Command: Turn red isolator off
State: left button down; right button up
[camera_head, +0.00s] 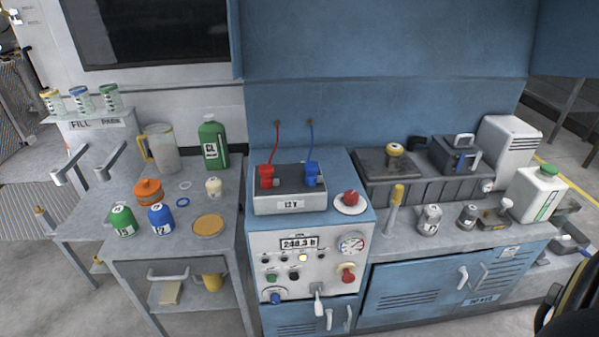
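A red rotary knob (351,197) sits on a round white plate on top of the blue cabinet, right of the 12 V battery (290,202). A second red knob (347,278) is on the cabinet's front panel, below the round gauge (351,244). No label shows which of the two is the isolator, and I cannot read the position of either. Neither of my grippers is in view, and nothing touches the knobs.
Red (267,176) and blue (312,173) battery clamps stand beside the knob with cables rising behind. Left, a grey bench (222,240) holds bottles and a jug (160,150). Right, a yellow-topped handle (396,205) stands close. A lever (318,302) projects from the front panel.

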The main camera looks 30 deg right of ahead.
aim_at(351, 197)
jog(key=z, duration=0.6)
jog(key=i, duration=1.25)
jog(key=z, duration=0.95)
